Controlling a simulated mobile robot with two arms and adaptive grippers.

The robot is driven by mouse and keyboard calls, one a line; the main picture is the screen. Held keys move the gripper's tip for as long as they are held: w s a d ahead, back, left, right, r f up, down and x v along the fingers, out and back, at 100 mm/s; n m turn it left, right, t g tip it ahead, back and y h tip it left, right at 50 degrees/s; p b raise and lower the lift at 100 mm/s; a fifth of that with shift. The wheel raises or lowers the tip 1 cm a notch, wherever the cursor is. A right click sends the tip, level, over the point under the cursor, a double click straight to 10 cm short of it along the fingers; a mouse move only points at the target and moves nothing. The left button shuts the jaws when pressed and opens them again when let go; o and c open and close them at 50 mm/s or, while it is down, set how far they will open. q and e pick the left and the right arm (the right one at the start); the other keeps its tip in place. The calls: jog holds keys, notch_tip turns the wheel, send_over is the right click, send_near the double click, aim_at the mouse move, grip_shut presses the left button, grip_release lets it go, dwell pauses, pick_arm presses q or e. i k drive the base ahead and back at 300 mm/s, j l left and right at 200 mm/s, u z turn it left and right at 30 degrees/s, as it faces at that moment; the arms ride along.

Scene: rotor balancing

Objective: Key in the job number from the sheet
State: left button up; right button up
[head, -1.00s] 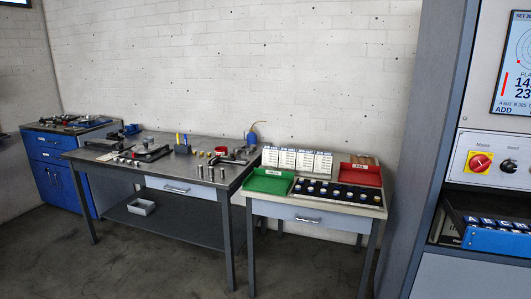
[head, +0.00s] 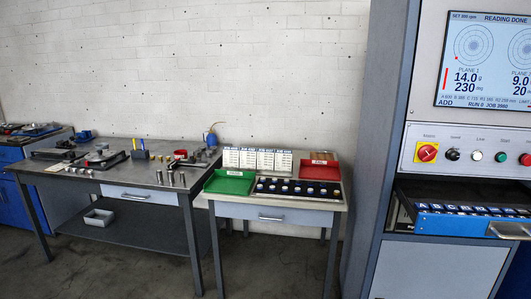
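Several white job sheets (head: 257,159) stand in a row at the back of the small table. Each has a dark heading that starts with JOB, but the digits are too small to read surely. The machine's screen (head: 489,60) at the upper right reads READING DONE, with plane 1 at 14.0 g and 230 mg. Its bottom line shows RUN 0 and a JOB number in small print. The screen's right side is cut off by the picture edge. No keypad can be made out. Neither of my grippers is in view.
Below the screen is a panel with a red-yellow switch (head: 427,153) and buttons. Under it a blue lettered tray (head: 470,224) sticks out. The small table holds a green bin (head: 230,182), a red bin (head: 319,170) and a black rack. A tool-covered workbench (head: 130,178) stands left.

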aim_at(510, 211)
jog(key=z, duration=1.45)
